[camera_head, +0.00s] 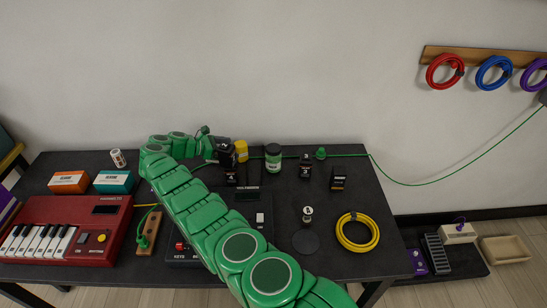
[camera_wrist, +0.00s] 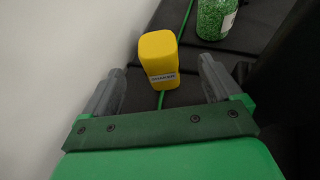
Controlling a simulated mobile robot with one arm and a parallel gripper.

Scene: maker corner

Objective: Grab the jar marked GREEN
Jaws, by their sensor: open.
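The green jar (camera_head: 273,158) stands upright at the back of the dark table, with a dark lid and a pale label too small to read. In the wrist view a green speckled jar (camera_wrist: 214,18) with a white label edge shows at the top right, beyond my right finger. My gripper (camera_wrist: 162,75) is open. A yellow block-like object (camera_wrist: 158,55), its label seeming to read SHAKER, stands ahead between the fingers, apart from both. In the head view my gripper is near the yellow object (camera_head: 241,150), left of the green jar, and partly hidden by my arm.
A green cable (camera_head: 345,155) runs along the table's back edge to the wall. Small black numbered boxes (camera_head: 305,167) stand right of the jar. A yellow cable coil (camera_head: 357,231) lies at the front right. A red keyboard (camera_head: 65,228) fills the left. The wall is close behind.

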